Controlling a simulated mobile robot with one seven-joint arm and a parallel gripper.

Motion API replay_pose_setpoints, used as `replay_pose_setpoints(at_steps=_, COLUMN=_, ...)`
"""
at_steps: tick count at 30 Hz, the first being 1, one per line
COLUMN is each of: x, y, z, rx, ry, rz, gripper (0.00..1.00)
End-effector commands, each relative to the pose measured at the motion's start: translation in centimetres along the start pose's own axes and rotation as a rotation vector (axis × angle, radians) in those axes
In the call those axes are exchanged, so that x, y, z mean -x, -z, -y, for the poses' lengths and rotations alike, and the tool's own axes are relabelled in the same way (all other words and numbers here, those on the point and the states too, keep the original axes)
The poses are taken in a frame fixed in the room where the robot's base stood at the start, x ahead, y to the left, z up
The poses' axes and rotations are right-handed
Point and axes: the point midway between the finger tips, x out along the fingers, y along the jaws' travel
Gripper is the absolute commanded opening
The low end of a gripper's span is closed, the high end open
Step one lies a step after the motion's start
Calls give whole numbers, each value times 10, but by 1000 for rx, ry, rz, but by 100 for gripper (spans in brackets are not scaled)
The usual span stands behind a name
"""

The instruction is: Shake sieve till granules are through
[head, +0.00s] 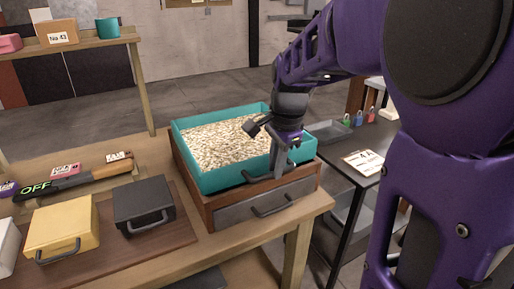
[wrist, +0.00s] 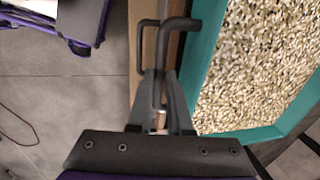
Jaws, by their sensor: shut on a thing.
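The sieve (head: 222,180) is a teal rectangular frame on top of a wooden box (head: 196,207) at the table's right end. A thick layer of pale beige granules (head: 228,142) covers its floor, and the mesh under them is hidden. My gripper (head: 280,165) is shut on the dark handle at the sieve's front side. In the wrist view my gripper (wrist: 160,88) has its fingers around the dark bar of this handle (wrist: 160,60), beside the teal rim (wrist: 203,60). The box has a grey drawer (head: 262,204) that looks closed, so its inside is hidden.
A yellow case (head: 58,228) and a black case (head: 142,204) stand left of the box. A black wand marked OFF (head: 75,183) lies behind them. A dark side table (head: 345,150) with a label card and small padlocks stands to the right.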

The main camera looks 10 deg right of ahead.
Motion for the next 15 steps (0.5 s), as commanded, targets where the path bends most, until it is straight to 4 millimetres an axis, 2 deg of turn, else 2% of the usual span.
replay_pose_setpoints(at_steps=7, x=1, y=1, z=5, rx=0, ry=0, rz=-1, gripper=0)
replay_pose_setpoints(at_steps=15, x=-4, y=2, z=43, rx=-1, ry=-3, rz=-2, gripper=0)
